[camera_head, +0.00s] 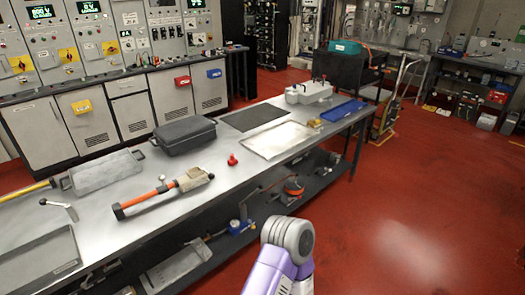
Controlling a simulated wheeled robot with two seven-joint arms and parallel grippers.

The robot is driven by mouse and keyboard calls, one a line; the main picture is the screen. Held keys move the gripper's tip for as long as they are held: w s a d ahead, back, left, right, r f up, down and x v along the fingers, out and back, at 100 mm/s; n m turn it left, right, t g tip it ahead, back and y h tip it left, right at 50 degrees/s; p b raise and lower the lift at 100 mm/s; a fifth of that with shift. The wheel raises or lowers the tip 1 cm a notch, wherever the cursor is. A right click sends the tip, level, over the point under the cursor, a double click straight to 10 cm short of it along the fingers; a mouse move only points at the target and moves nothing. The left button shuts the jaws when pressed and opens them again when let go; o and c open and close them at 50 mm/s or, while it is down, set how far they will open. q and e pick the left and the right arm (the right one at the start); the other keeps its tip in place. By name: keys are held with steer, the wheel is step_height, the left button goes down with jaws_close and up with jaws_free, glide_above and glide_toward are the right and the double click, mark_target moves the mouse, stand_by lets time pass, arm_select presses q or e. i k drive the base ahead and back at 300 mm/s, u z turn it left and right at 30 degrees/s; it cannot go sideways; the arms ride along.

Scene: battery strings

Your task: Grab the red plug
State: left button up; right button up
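A small red plug (232,160) stands on the metal workbench (215,205), near the middle of its top. It is to the right of the dark grey case and left of the light tray, with bare bench around it. A purple and grey part of my arm (285,250) shows at the bottom centre, in front of the bench. Neither of my grippers is in view, and nothing touches the plug.
A dark grey case (184,136), an orange-handled tool (160,192), a light flat tray (278,140) and a black mat (253,117) lie on the bench. A lower shelf holds several tools. Red floor (400,220) is open to the right. Control cabinets (120,110) stand behind.

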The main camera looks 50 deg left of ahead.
mark_target(233, 162)
steer(key=u, duration=0.3)
steer(key=i, duration=1.75)
steer(key=u, duration=1.85)
steer(key=i, duration=0.85)
steer(key=u, duration=0.8)
